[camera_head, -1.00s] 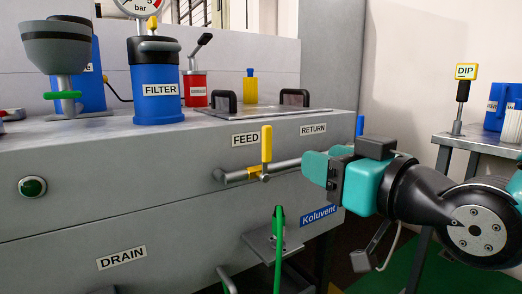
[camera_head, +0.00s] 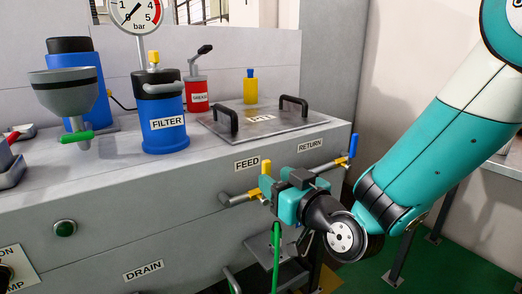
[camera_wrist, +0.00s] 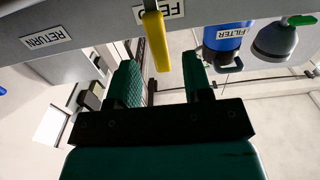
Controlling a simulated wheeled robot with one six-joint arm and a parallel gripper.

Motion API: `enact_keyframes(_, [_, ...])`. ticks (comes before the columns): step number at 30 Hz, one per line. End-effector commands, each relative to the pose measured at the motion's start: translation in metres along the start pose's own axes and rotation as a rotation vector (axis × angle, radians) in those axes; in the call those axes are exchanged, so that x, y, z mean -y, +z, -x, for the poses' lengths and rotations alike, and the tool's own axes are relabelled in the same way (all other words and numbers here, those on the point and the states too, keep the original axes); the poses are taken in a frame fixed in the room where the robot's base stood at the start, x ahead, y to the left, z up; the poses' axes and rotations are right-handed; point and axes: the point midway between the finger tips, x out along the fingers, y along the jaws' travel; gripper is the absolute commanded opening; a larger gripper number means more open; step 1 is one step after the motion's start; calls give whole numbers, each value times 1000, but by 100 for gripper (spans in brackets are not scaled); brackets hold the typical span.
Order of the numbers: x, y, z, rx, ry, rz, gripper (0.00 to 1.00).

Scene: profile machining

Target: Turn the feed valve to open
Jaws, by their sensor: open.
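The feed valve's yellow handle (camera_head: 266,172) stands upright on a grey pipe under the FEED label (camera_head: 247,164) on the machine's front. My gripper (camera_head: 268,190) is at this valve and partly hides its pipe. In the wrist view the picture is upside down, and the yellow handle (camera_wrist: 156,42) shows between the lines of my two green fingers (camera_wrist: 160,68). The fingers are apart with nothing gripped. I cannot tell whether either finger touches the handle.
The return valve's blue handle (camera_head: 353,146) is to the right, beyond my gripper. A green lever (camera_head: 277,255) rises just below my gripper. The blue FILTER canister (camera_head: 163,125), a lidded hatch (camera_head: 264,122) and a grey funnel (camera_head: 65,92) are on the machine top.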

Motion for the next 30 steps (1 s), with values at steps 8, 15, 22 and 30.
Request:
enact_keyframes(8, [1, -2, -47, -1, -3, 1, 46])
enact_keyframes(15, [0, 0, -60, 0, 0, -1, 46])
enact_keyframes(22, [0, 0, -60, 0, 0, 0, 41])
enact_keyframes(30, [0, 0, -60, 0, 0, 0, 0])
